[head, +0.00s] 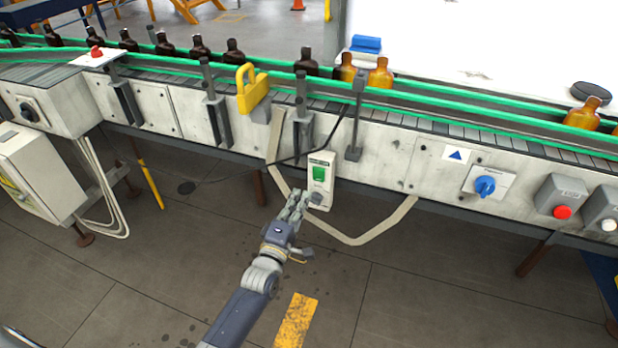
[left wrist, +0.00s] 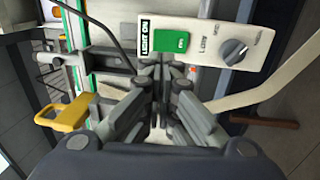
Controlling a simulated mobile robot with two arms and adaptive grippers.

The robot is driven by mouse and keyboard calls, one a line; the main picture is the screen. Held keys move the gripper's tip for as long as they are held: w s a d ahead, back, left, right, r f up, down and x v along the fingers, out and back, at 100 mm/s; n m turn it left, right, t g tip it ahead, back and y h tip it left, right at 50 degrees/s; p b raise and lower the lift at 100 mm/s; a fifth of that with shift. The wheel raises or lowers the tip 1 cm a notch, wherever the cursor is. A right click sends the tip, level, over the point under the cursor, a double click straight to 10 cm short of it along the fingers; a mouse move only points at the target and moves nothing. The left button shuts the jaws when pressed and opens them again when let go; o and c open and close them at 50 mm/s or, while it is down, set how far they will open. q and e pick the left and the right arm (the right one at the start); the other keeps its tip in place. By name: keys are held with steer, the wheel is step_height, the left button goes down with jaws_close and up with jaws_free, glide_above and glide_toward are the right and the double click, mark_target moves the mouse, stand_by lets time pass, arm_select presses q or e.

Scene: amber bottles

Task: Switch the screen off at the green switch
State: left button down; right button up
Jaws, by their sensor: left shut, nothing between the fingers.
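The green switch (head: 319,173) sits on a white control box (head: 325,157) on the front of the conveyor. In the left wrist view the green switch (left wrist: 171,48) is on the box near the top, with a "LIGHT ON" label beside it and a grey knob (left wrist: 235,51) to its right. My left gripper (head: 298,196) is shut and empty, in front of the lower part of the box. In the left wrist view its fingertips (left wrist: 160,68) appear just below the green switch; I cannot tell whether they touch it. My right gripper is not in view. No screen is clearly identifiable.
A conveyor with green rails (head: 440,101) carries brown and amber bottles. A yellow handle (head: 250,88) stands left of the box. A blue rotary knob (head: 485,186) and red button (head: 562,212) are at the right. A beige cable (head: 380,229) hangs below. The floor in front is open.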

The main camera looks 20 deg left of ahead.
mark_target(313, 170)
arm_select(q)
steer(key=w, duration=0.7)
steer(key=shift+d+r, duration=0.15)
steer(key=shift+r, duration=0.25)
steer(key=shift+w, duration=0.2)
steer(key=shift+w, duration=0.2)
steer(key=shift+r, duration=0.2)
